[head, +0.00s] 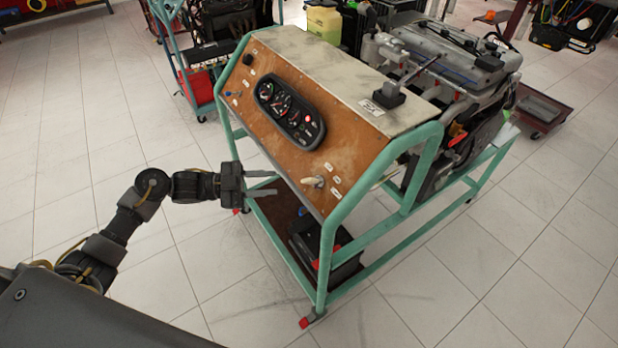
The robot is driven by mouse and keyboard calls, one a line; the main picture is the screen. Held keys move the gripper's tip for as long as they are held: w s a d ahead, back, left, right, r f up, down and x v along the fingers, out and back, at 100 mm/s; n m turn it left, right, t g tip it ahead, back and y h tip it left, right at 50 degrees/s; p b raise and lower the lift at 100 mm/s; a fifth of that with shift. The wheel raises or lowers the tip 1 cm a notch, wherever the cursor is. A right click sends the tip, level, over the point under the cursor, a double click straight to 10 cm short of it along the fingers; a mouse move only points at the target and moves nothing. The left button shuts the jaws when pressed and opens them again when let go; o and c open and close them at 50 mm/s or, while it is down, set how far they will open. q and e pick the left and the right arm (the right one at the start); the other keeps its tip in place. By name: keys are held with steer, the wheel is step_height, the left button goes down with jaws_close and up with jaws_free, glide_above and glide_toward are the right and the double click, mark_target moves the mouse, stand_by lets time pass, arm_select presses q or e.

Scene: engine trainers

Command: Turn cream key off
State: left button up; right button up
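The cream key (314,182) sticks out of the sloped brown panel (262,132) of the engine trainer, near the panel's lower right end. Small white labels surround it. My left gripper (274,183) is to the left of the key, in front of the panel's lower edge. Its two fingers are apart with nothing between them, and they point right toward the key without touching it. The key's exact turn angle is too small to tell. My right gripper is not in view.
A black gauge cluster (289,110) with a small red light sits mid-panel. A green tube frame (330,245) carries the trainer, with the engine (455,75) behind. A black battery-like box (330,250) sits low inside the frame. Tiled floor left of it is free.

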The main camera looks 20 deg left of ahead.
mark_target(303, 180)
arm_select(q)
steer(key=p+x, duration=0.3)
steer(key=x, duration=0.7)
steer(key=shift+r, duration=0.1)
steer(key=shift+w+d, duration=0.2)
steer(key=shift+d, duration=0.2)
jaws_close()
